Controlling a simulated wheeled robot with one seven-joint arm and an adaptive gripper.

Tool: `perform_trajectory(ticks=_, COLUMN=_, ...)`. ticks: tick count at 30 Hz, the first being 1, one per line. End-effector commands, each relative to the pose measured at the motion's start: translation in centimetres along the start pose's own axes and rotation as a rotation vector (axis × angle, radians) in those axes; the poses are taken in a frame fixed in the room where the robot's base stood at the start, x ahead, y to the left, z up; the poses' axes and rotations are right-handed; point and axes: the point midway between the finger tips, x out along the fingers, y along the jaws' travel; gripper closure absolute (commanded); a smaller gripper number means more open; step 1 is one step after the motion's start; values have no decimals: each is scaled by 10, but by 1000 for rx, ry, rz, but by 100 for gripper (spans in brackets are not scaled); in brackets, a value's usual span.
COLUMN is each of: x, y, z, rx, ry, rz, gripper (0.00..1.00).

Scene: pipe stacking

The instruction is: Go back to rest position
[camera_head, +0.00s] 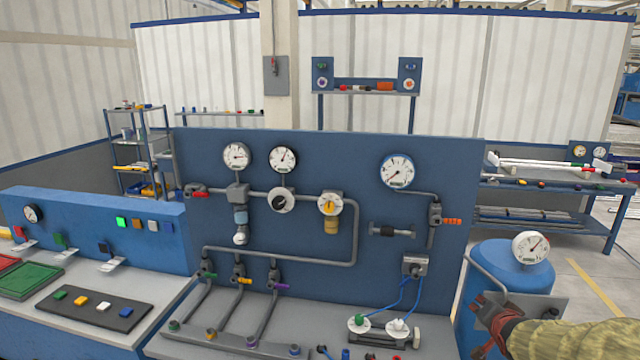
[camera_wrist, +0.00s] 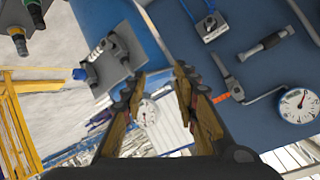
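My gripper (camera_head: 480,325) is at the lower right in the head view, dark red, on my mottled tan arm. It is in front of the blue tank's lower part and to the right of the blue gauge panel (camera_head: 300,165). In the wrist view my gripper (camera_wrist: 160,74) has its two fingers spread apart with nothing between them. The white dial gauge (camera_wrist: 148,114) seen through the gap is behind the fingers, not held.
A blue tank (camera_head: 508,278) with a dial stands beside my gripper. The grey bench (camera_head: 290,340) below the panel carries pipe ends and round fittings. A button console (camera_head: 100,225) is at left. A work table (camera_head: 560,182) is at the back right; floor shows below it.

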Motion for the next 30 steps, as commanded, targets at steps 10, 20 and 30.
perform_trajectory(ticks=10, x=-180, y=-44, z=101, rx=-416, ry=-279, rz=29, gripper=70)
perform_trajectory(ticks=20, x=-314, y=-21, z=202, rx=-742, ry=-547, rz=-83, gripper=70)
perform_trajectory(ticks=30, x=-333, y=-13, z=217, rx=-795, ry=-594, rz=-108, gripper=70)
